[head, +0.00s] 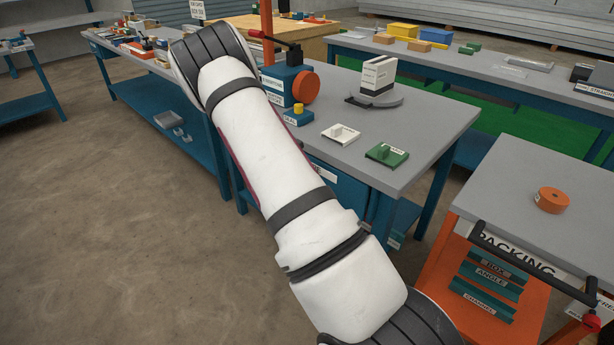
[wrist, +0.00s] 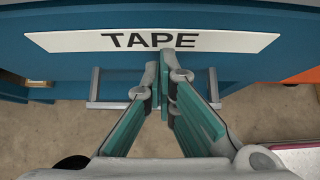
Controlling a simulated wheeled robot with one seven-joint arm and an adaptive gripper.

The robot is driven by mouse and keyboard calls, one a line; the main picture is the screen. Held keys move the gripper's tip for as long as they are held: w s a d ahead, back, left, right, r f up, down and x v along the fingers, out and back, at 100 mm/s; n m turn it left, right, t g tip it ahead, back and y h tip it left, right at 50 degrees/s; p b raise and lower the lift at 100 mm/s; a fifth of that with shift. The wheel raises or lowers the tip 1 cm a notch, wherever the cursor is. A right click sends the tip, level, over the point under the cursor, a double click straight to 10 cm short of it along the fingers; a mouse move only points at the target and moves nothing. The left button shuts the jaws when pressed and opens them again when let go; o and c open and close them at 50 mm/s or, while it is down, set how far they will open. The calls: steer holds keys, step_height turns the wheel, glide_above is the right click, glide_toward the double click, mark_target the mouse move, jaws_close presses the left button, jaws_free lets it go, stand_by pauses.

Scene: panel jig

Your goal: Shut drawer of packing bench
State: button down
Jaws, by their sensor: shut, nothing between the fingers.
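In the wrist view, a blue drawer front (wrist: 290,52) with a white TAPE label (wrist: 75,41) spans the top of the picture. A grey bar handle (wrist: 213,88) shows below the label, partly hidden by my fingers. My gripper (wrist: 168,72) is shut and empty, its teal-padded fingers meeting in front of the drawer, just below the label. I cannot tell whether the fingertips touch it. In the head view, a blue drawer front (head: 338,187) shows under the grey bench top (head: 420,140), mostly behind my arm. How far it stands out is unclear. My gripper is out of the head view.
An orange unit (head: 525,300) labelled PACKING, with a black handle bar (head: 530,262) and an orange tape roll (head: 551,199), stands close on the right. Open floor (head: 110,230) lies left.

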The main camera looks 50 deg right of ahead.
steer(key=a+f+p+v, duration=0.1)
steer(key=f+p+v, duration=0.1)
steer(key=v, duration=1.1)
steer(key=shift+a, duration=0.35)
